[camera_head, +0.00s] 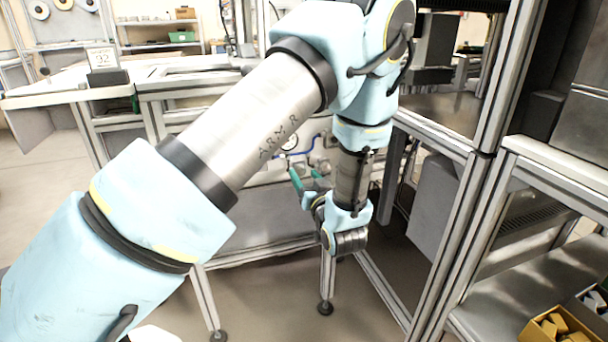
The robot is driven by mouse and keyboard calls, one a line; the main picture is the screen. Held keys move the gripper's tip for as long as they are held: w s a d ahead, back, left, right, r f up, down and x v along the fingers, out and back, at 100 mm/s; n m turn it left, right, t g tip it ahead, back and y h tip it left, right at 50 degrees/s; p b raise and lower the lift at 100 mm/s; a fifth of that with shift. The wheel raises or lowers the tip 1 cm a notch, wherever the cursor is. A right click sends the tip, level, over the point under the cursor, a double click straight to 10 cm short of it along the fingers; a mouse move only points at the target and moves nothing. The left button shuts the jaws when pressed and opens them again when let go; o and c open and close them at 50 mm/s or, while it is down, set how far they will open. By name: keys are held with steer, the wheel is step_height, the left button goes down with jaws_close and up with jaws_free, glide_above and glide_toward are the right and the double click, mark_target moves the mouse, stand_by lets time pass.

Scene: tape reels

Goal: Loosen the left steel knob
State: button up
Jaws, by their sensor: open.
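My gripper (305,172) is near the middle of the view, at the low end of my bent arm. Its two teal fingers stand apart, point up and away towards a pale panel (262,182), and show nothing held between them. Small metallic fittings (318,158) sit on the panel just beyond the fingertips. They are too small and partly covered to tell which one is the left steel knob. I cannot tell whether a finger touches any of them.
A round gauge (289,142) and a blue hose are by the fittings. A metal frame post (487,190) stands close on the right. A yellow bin (556,326) with reels is at lower right. A white bench (60,92) with a sign (103,57) stands at left; open floor lies before it.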

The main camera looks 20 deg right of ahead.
steer(key=shift+w, duration=0.5)
jaws_close()
stand_by(0.3)
